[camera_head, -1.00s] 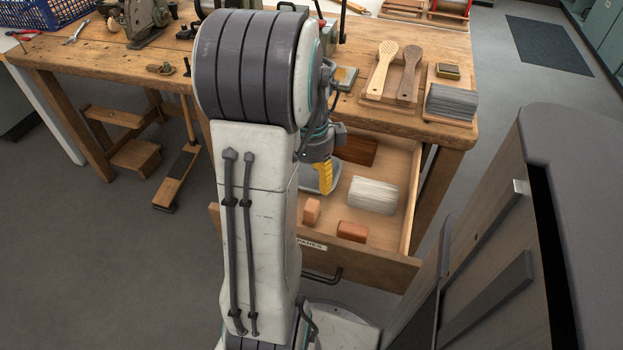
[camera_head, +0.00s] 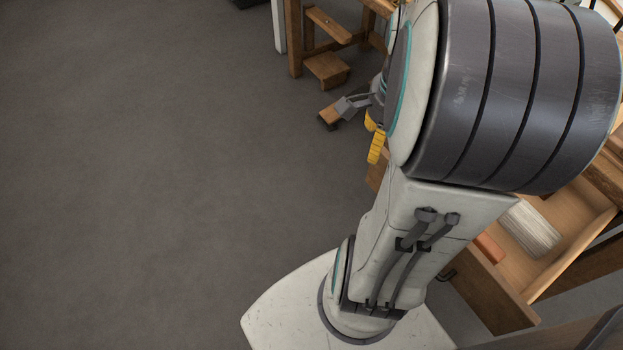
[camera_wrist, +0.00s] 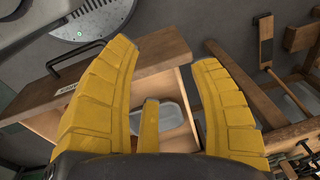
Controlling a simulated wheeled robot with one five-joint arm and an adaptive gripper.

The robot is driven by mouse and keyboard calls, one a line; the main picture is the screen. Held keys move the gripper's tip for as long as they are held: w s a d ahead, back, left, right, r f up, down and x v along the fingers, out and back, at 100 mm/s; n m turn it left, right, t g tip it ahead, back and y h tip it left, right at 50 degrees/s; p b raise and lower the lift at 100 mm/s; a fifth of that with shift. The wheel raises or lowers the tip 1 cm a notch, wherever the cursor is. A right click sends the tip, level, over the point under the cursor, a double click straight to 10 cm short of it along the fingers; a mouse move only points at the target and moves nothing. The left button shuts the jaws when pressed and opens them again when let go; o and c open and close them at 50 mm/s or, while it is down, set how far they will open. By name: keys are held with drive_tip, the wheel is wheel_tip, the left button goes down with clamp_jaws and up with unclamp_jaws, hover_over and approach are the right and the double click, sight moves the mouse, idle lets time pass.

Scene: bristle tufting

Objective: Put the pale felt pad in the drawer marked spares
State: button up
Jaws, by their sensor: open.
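My gripper (camera_wrist: 165,52) is open, with nothing between its yellow fingers; in the head view it (camera_head: 376,145) hangs left of the open drawer (camera_head: 497,292). The wrist view shows the drawer's wooden front (camera_wrist: 130,62), with a dark handle and a partly hidden label. A pale grey rounded flat piece (camera_wrist: 172,112) lies inside, behind the fingers, and looks like the pale felt pad. I cannot be sure, as a finger covers part of it. My arm hides much of the drawer in the head view.
A whitish streaked block (camera_head: 530,228) and an orange block (camera_head: 490,248) lie in the drawer. A wooden step (camera_head: 327,70) stands under the bench at the top. The grey floor (camera_head: 170,180) is clear on the left.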

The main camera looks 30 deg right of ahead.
drive_tip(key=s+a+r+n+t+y, duration=0.1)
drive_tip(key=a+n, duration=1.6)
drive_tip(key=n, duration=0.1)
drive_tip(key=shift+s+a+n, duration=0.2)
drive_tip(key=shift+s+n, duration=0.1)
drive_tip(key=shift+n, duration=0.1)
